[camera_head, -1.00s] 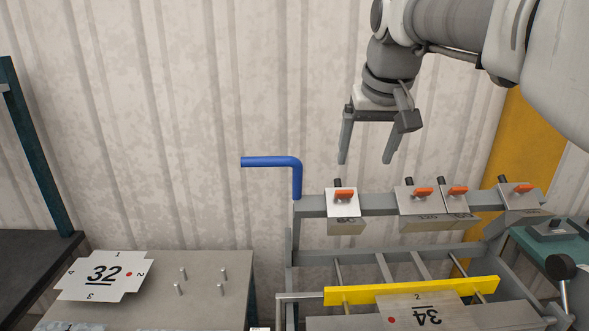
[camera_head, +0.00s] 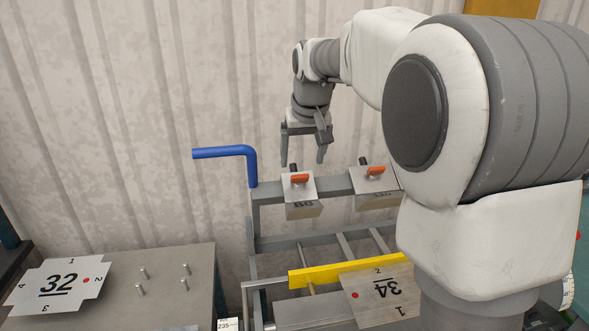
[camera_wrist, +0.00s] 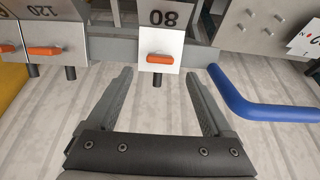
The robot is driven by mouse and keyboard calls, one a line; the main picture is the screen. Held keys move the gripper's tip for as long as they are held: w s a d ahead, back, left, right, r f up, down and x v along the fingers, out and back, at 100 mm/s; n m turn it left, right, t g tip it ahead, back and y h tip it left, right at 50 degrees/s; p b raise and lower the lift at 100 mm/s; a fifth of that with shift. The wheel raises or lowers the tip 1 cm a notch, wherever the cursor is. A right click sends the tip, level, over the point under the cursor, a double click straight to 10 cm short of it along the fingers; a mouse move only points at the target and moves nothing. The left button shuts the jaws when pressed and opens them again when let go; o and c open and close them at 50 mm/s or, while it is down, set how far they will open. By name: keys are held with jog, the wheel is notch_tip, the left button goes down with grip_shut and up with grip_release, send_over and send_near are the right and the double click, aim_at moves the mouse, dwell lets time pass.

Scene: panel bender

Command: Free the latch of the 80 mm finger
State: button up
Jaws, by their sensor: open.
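The 80 mm finger (camera_head: 304,209) hangs on the grey beam, its label partly readable in the head view and clear in the wrist view (camera_wrist: 168,18). Its orange latch (camera_head: 300,178) lies crosswise on the top plate; it also shows in the wrist view (camera_wrist: 160,59). My gripper (camera_head: 304,164) is open and empty, pointing down above and just behind this finger. In the wrist view the fingers (camera_wrist: 166,70) stand on either side of the latch's line, apart from it. The 120 finger (camera_wrist: 42,25) with its own orange latch (camera_wrist: 44,51) sits beside it.
A blue bent handle (camera_head: 228,154) stands at the beam's left end, close to one gripper finger's side. A yellow bar (camera_head: 350,270) and the plate marked 34 (camera_head: 387,292) lie in front. A table (camera_head: 195,270) with pegs and a plate marked 32 (camera_head: 60,284) is left.

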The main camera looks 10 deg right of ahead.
aim_at(300, 176)
jog(key=x, duration=0.5)
jog(key=shift+w+f, duration=0.1)
jog(key=shift+f, duration=0.1)
grip_shut()
